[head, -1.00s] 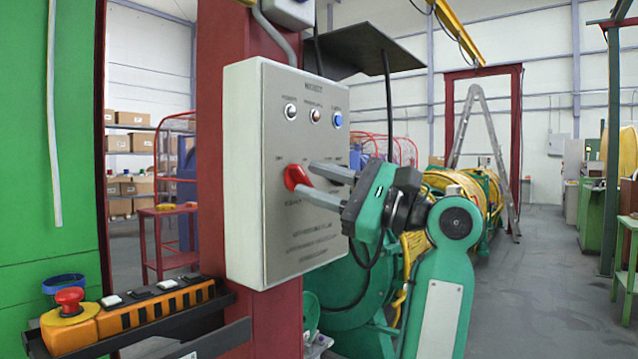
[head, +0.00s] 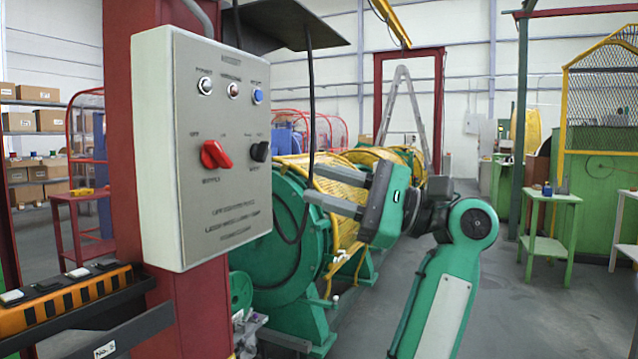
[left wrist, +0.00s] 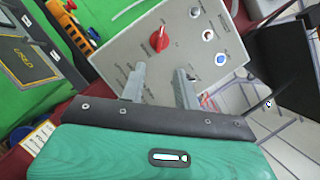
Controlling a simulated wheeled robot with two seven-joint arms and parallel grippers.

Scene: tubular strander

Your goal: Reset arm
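A grey control box (head: 220,210) hangs on a dark red post. Its red rotary knob (head: 213,154) sits left of a black knob (head: 260,151), below a row of small round lamps or buttons. My left gripper (head: 309,182) is right of the box, with its two grey fingers spread and nothing between them. The fingers point at the panel and stand clear of it. In the left wrist view the open fingers (left wrist: 160,68) show in front of the panel (left wrist: 118,48), with the red knob (left wrist: 159,39) beyond them. My right gripper is not in view.
A green and yellow strander (head: 285,235) stands behind my left gripper. A black shelf (head: 285,22) with a hanging cable is above. An orange button strip (head: 65,300) juts out at lower left. Floor (head: 530,310) at right is clear, before a green table (head: 547,197).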

